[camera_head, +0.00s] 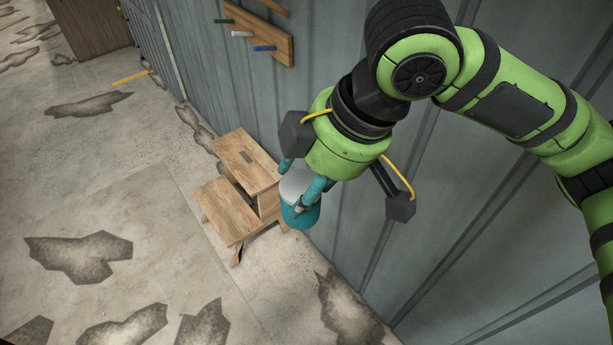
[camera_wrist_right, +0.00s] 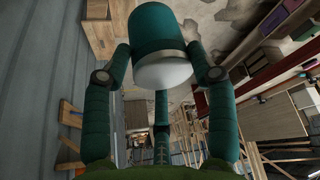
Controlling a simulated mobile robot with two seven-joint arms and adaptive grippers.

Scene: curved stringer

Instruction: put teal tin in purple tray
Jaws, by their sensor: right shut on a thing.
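The teal tin (camera_head: 300,216) has a pale grey-white end. My right gripper (camera_head: 299,183) is shut on it and holds it in the air, in front of the grey wall in the head view. In the right wrist view the tin (camera_wrist_right: 159,30) sits between the teal fingers of the gripper (camera_wrist_right: 159,52), with its pale end toward the camera. My left gripper is not in view.
A wooden step stool (camera_head: 228,210) stands by the grey corrugated wall (camera_head: 460,240), just left of the tin in the head view. A wooden peg rack (camera_head: 255,38) hangs on the wall. Open stained floor (camera_head: 130,210) lies left. The wrist view shows blurred wooden furniture (camera_wrist_right: 270,118).

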